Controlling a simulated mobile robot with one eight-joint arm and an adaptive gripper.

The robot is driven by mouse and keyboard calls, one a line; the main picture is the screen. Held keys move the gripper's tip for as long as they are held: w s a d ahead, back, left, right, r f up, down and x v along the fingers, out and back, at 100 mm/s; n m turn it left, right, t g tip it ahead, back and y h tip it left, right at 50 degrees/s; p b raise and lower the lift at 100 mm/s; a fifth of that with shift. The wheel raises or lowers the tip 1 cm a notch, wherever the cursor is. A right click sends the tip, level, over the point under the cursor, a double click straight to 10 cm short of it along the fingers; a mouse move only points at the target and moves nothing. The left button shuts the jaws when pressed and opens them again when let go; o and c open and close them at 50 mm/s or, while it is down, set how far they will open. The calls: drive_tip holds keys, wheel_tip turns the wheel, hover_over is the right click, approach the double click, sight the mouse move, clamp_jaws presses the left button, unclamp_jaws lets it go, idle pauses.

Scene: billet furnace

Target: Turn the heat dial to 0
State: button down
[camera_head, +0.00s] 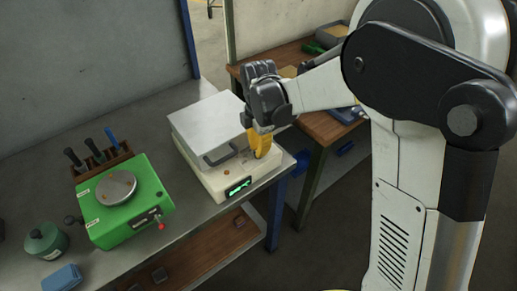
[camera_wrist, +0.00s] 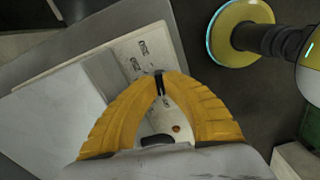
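The white furnace (camera_head: 222,180) stands on the grey bench, its lid (camera_head: 208,122) down and a black handle (camera_head: 220,159) on the lid's front. A small display with green characters (camera_head: 238,188) is on its front face; I cannot read the value. My gripper (camera_head: 262,153) points down over the furnace's right side. In the wrist view its yellow fingers (camera_wrist: 159,84) come together on a narrow black piece, which appears to be the heat dial (camera_wrist: 158,80). The fingers hide most of the dial. Printed marks (camera_wrist: 139,48) show beside it.
A green device (camera_head: 125,203) with a round metal plate stands left of the furnace, with a tool rack (camera_head: 100,163) behind it. A green container (camera_head: 45,241) and a blue box (camera_head: 62,278) are at the lower left. A wooden bench (camera_head: 322,124) stands behind my arm.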

drive_tip(key=c, duration=1.5)
unclamp_jaws()
drive_tip(key=shift+c, duration=0.2)
wheel_tip(320, 180, up, 12)
drive_tip(key=s+d+m+t+b, duration=0.2)
drive_tip(key=s+d+m+t, duration=0.5)
drive_tip(key=s+d+m, duration=0.8)
drive_tip(key=s+m, duration=0.3)
drive_tip(key=m, duration=0.5)
drive_tip(key=shift+d, duration=0.25)
